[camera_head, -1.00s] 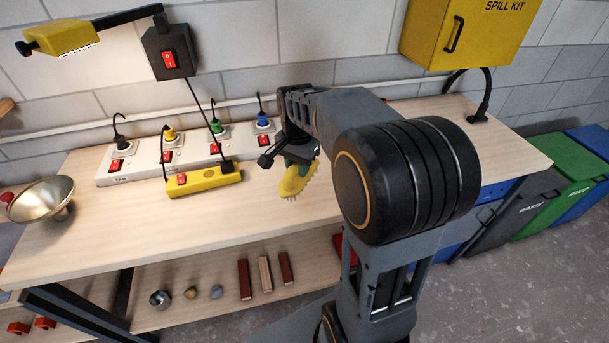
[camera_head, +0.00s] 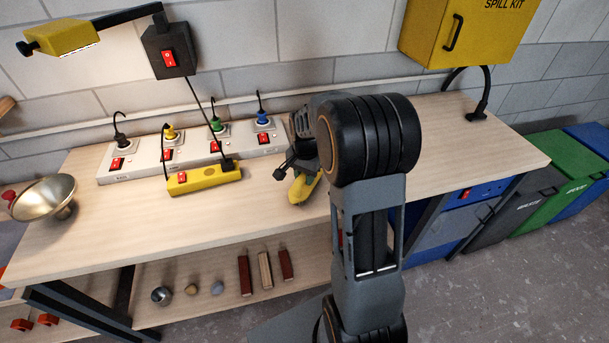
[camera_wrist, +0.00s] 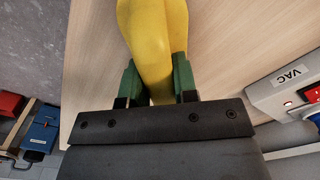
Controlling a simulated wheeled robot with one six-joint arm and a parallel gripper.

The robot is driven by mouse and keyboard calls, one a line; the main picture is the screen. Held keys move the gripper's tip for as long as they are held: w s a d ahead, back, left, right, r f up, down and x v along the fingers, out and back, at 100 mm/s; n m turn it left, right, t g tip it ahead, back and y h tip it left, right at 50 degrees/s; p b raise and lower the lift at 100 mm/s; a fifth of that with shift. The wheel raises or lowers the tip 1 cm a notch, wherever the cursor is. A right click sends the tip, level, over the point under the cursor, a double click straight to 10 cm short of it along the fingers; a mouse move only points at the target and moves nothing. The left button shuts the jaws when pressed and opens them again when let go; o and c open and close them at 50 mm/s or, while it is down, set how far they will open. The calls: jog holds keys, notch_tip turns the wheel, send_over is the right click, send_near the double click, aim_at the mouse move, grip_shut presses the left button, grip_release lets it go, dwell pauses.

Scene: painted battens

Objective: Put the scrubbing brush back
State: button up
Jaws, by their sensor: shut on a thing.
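A white power strip (camera_head: 200,152) with plugs and red switches lies along the back of the bench (camera_head: 140,220). A yellow switch box (camera_head: 204,179) sits before it. Painted battens (camera_head: 264,270) lie on the lower shelf.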

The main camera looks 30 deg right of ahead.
jog(key=shift+f, duration=0.15)
jog(key=o, duration=0.9)
notch_tip(320, 180, up, 12)
jog(key=s+a+n+t, duration=0.2)
jog(key=s+a+n, duration=0.3)
jog(key=s, duration=0.3)
jog(key=s+a+f+n+t, duration=0.1)
jog(key=s+a+n+t, duration=0.1)
jog(key=s+a+n, duration=0.2)
jog(key=shift+s+a+n, duration=0.35)
jog(key=shift+s+n, duration=0.75)
jog(key=shift+s, duration=0.95)
